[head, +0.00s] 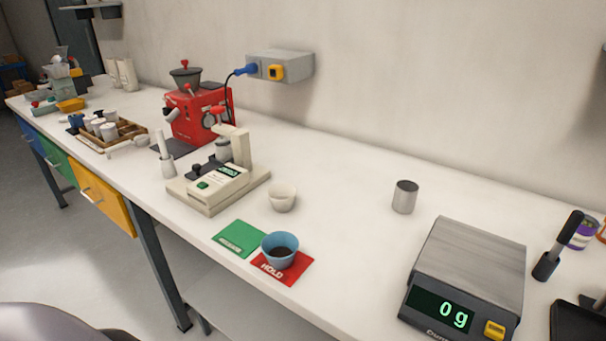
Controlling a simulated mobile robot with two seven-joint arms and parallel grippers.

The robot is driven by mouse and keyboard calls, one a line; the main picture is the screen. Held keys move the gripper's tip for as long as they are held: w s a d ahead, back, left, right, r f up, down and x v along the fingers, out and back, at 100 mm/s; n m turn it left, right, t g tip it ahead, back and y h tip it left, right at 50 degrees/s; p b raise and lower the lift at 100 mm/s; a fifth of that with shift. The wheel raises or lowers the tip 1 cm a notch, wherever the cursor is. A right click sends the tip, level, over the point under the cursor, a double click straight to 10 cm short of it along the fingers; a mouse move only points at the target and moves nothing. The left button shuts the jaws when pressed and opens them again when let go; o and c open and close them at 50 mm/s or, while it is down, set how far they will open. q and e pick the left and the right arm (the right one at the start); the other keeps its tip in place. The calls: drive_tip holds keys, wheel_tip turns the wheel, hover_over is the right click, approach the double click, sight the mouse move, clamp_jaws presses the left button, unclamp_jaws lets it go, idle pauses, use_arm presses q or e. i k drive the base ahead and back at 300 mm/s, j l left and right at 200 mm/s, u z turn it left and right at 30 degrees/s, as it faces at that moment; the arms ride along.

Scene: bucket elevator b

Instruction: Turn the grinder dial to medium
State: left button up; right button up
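The red grinder (190,126) stands upright at the back of the white bench, left of centre, with a dark hopper (185,76) on top. A round grey-and-dark dial (209,120) sits on its right-hand face. The dial is small here, and its markings and setting cannot be read. A cream machine stands in front and partly covers the grinder's lower right side. Neither of my grippers is in view.
A cream machine (217,189) with a small display stands before the grinder. A wall box (281,66) has a blue plug and cable. A blue cup (279,253) stands on the red HOLD card (297,271). The scale (467,262) reads 0 g. The bench's middle is mostly clear.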

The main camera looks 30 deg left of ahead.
sight(165, 111)
drive_tip(key=u, duration=1.6)
drive_tip(key=j+z, duration=0.1)
drive_tip(key=z, duration=0.35)
drive_tip(key=i+j+z, duration=0.1)
drive_tip(key=z, duration=0.35)
drive_tip(key=j+z, duration=0.2)
drive_tip(key=z, duration=0.25)
drive_tip(key=j+z, duration=0.25)
drive_tip(key=k+j+z, duration=0.1)
drive_tip(key=j+z, duration=0.15)
drive_tip(key=j, duration=0.2)
drive_tip(key=k+j+z, duration=0.1)
drive_tip(key=j, duration=0.3)
drive_tip(key=k+j+z, duration=0.15)
drive_tip(key=j, duration=0.2)
drive_tip(key=j+z, duration=0.1)
drive_tip(key=j, duration=0.3)
drive_tip(key=k+j+z, duration=0.1)
drive_tip(key=k+j, duration=0.1)
drive_tip(key=j, duration=0.15)
